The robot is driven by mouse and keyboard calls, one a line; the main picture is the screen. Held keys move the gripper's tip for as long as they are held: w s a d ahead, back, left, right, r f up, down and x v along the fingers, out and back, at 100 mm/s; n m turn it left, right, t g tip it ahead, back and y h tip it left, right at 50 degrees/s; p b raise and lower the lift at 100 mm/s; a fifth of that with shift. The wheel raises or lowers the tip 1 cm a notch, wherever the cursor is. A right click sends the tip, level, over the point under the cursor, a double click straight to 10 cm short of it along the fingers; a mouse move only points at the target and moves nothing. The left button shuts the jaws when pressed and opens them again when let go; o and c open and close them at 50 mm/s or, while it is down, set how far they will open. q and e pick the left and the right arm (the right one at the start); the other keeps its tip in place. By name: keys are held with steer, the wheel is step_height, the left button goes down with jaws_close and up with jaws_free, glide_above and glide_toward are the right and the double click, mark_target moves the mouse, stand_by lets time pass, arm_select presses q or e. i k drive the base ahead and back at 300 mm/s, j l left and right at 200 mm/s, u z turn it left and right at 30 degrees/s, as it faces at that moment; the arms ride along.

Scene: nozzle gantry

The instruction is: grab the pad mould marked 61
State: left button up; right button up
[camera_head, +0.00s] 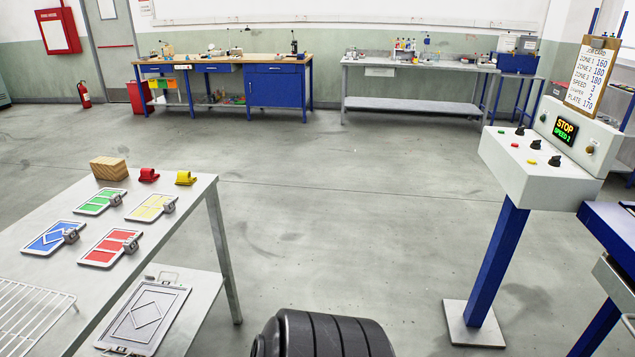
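Four flat framed plates with grey metal clips lie on the grey table at the left: a green plate (100,201), a yellow plate (151,207), a blue plate (54,237) with a diamond outline, and a red plate (109,247). A larger grey plate (146,317) with a diamond outline and a top clip lies lower, on the table's lower shelf. I cannot read the number 61 on any of them, so I cannot tell which is the mould so marked. Neither of my grippers is in view.
The grey table (190,212) also holds a wooden block (109,168), red (149,175) and yellow clips (185,178) and a wire rack (30,314). A control console (540,165) showing STOP stands at right. Floor between is open; workbenches line the back.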

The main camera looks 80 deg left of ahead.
mark_target(155, 204)
steer(key=i+u, duration=0.2)
steer(key=u, duration=3.85)
